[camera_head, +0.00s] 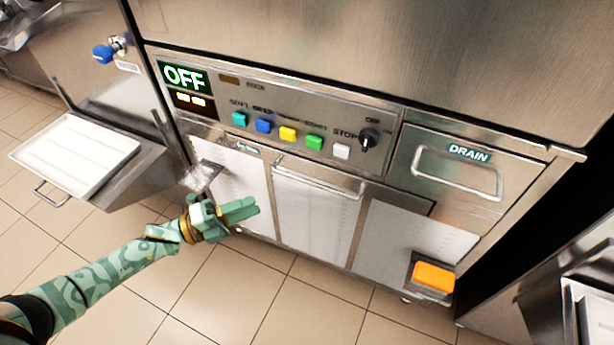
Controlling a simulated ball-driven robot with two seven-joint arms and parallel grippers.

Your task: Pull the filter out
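The freezer front has a row of pale perforated panels under its controls. I cannot tell for sure which one is the filter; the middle panel (312,215) has a bar handle (320,180) along its top. The left panel (240,180) carries a small label I cannot read at its top edge. My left gripper (250,209) is in front of the lower left panel, its fingers pointing right. It holds nothing that I can see and is apart from the bar handle. The finger gap is not clear. My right gripper is out of view.
The control panel shows an OFF display (185,77), coloured buttons and a black knob (368,138). A DRAIN drawer (430,183) with a handle is at the right. An orange pedal (433,277) sits low right. A white tray (75,155) stands at the left. Tiled floor in front is clear.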

